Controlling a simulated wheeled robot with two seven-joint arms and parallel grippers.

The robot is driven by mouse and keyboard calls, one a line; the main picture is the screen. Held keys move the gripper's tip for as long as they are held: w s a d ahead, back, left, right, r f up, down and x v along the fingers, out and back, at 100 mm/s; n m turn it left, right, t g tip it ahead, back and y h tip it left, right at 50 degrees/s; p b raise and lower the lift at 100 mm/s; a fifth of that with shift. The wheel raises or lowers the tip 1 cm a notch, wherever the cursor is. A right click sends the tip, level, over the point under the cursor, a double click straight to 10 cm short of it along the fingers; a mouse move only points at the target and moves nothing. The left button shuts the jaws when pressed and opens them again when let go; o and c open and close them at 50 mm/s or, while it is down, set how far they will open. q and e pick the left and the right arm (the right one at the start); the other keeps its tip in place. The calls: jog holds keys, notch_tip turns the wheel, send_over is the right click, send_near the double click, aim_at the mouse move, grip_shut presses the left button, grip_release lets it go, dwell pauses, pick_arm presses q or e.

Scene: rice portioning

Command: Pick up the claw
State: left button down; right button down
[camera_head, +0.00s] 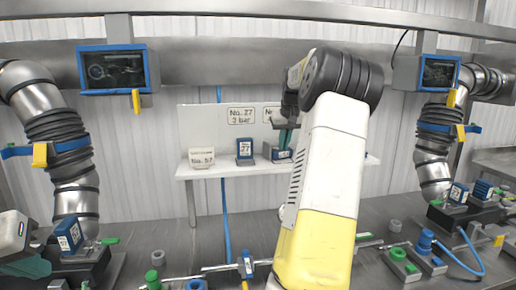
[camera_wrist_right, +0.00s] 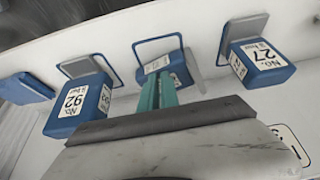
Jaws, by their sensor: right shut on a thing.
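The claw (camera_wrist_right: 183,70), a blue block with a white label and a looped blue frame, stands on the white shelf in the right wrist view. In the head view my right gripper (camera_head: 287,136) reaches over the shelf, partly covered by my arm. My left gripper (camera_head: 32,266) is at the lower left edge, with its jaws not clear.
Similar blue blocks labelled 92 (camera_wrist_right: 78,107) and 27 (camera_wrist_right: 262,65) stand on either side in the wrist view. The white shelf (camera_head: 222,170) also bears a pale container (camera_head: 201,158). Below, the grey bench carries blue and green fittings (camera_head: 397,254) and hoses.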

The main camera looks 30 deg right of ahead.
jog(key=shift+s+d+f+g, duration=0.15)
jog(key=shift+s+d+f, duration=0.15)
jog(key=shift+f, duration=0.3)
jog(key=shift+s+d+f+g, duration=0.2)
jog(key=shift+s+f, duration=0.1)
jog(key=shift+f, duration=0.3)
notch_tip(320, 180, up, 2)
jog(key=shift+d+r, duration=0.1)
jog(key=shift+s+a+r, duration=0.75)
jog(key=shift+a, duration=0.05)
jog(key=s+a+r, duration=0.1)
jog(key=s+a, duration=0.8)
jog(key=s, duration=0.1)
jog(key=shift+r, duration=0.2)
jog(key=shift+s, duration=0.1)
jog(key=shift+c, duration=2.2)
grip_release()
